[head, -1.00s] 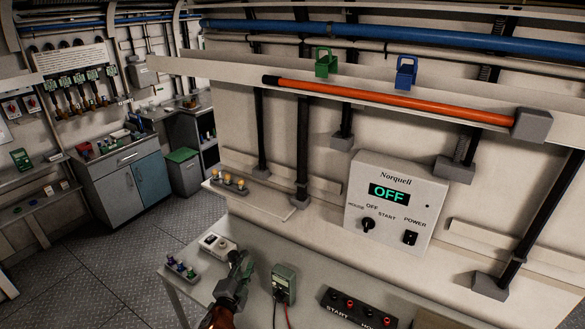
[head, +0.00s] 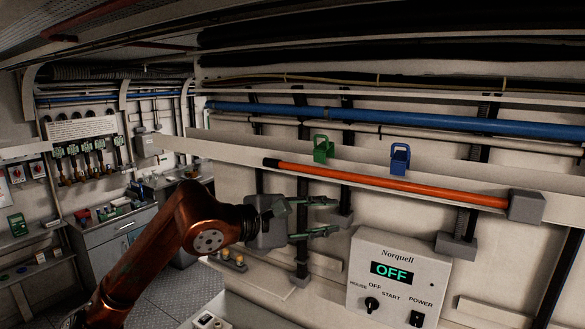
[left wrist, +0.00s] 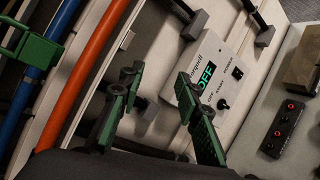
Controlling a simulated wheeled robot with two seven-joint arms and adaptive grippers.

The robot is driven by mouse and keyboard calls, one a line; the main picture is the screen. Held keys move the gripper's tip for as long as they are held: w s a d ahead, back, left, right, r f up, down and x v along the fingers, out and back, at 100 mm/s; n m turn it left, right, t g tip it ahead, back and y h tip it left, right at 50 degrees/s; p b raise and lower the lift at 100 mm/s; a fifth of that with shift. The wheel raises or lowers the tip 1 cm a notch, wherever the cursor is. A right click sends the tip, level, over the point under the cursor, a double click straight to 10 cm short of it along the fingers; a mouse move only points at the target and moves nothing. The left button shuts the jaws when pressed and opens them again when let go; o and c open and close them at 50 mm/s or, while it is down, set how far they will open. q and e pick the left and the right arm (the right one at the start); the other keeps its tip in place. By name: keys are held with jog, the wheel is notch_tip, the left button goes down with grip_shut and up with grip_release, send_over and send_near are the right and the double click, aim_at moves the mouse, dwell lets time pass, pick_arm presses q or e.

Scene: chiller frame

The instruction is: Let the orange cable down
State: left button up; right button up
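The orange cable (head: 390,184) lies straight along a pale wall ledge. Its black end is at the left and its right end meets a grey block (head: 525,206). It also crosses the left wrist view (left wrist: 84,62) on the left. A green clip (head: 321,153) and a blue clip (head: 400,161) stand at the ledge behind the cable. My left gripper (head: 333,217) is open and empty below the cable's left part, apart from it. Its two green-padded fingers stand wide apart in the left wrist view (left wrist: 158,76). My right gripper is not in view.
A blue pipe (head: 380,121) runs along the wall above the clips. The Norquell control box (head: 399,277), reading OFF, stands below the ledge to the right. Dark vertical posts (head: 302,190) stand behind my left gripper. A workbench with tools is at the far left.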

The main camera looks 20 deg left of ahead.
aim_at(295, 168)
pick_arm(q)
jog(key=s+a+r+t+y, duration=0.25)
jog(key=a+r+y, duration=0.35)
jog(key=a+r, duration=0.45)
jog(key=shift+n+t, duration=0.3)
jog(key=shift+t, duration=0.05)
jog(key=x, duration=0.3)
jog(key=p+x, duration=0.1)
jog(key=x, duration=0.1)
jog(key=p+x, duration=0.1)
jog(key=x, duration=0.2)
jog(key=shift+w+a+f, duration=0.2)
jog(key=shift+w+f, duration=0.15)
jog(key=shift+f, duration=0.05)
jog(key=shift+c, duration=0.4)
grip_shut()
jog(key=shift+f, duration=0.1)
